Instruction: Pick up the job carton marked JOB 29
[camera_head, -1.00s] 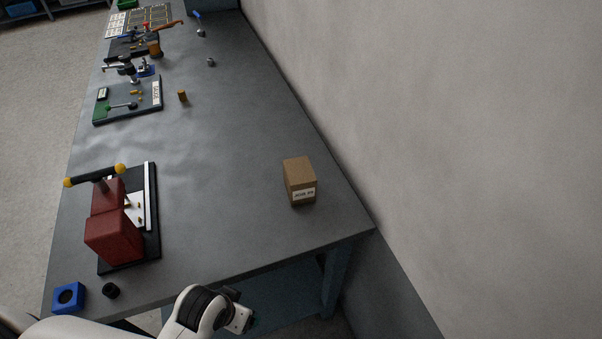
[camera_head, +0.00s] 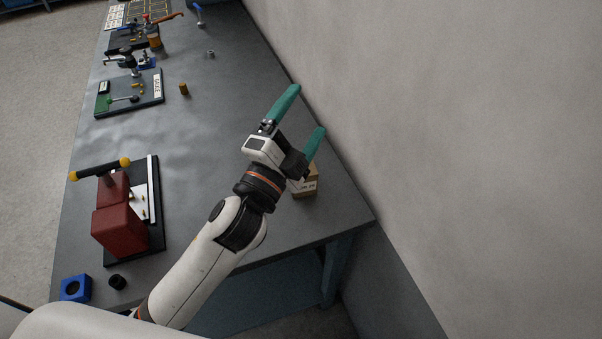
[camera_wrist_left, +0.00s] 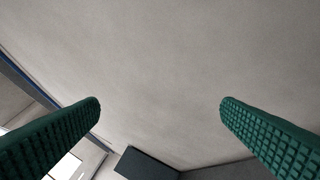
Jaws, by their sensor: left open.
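The job carton (camera_head: 305,188) is a small brown cardboard box with a white label, near the right end of the grey bench by the wall. The label's marking is too small to read fully. My left gripper (camera_head: 305,109) has green fingers spread wide and empty. It is above the bench, and its wrist and one finger cover much of the carton in the head view. In the left wrist view both ribbed fingers (camera_wrist_left: 160,105) are wide apart with nothing between them, facing a plain wall. The carton does not show there. My right gripper is not in view.
A red press (camera_head: 118,227) on a black base stands at the left of the bench. A blue block (camera_head: 75,288) and a black cap (camera_head: 117,282) lie at the near left corner. A gauge board (camera_head: 130,98) and small parts are farther back.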

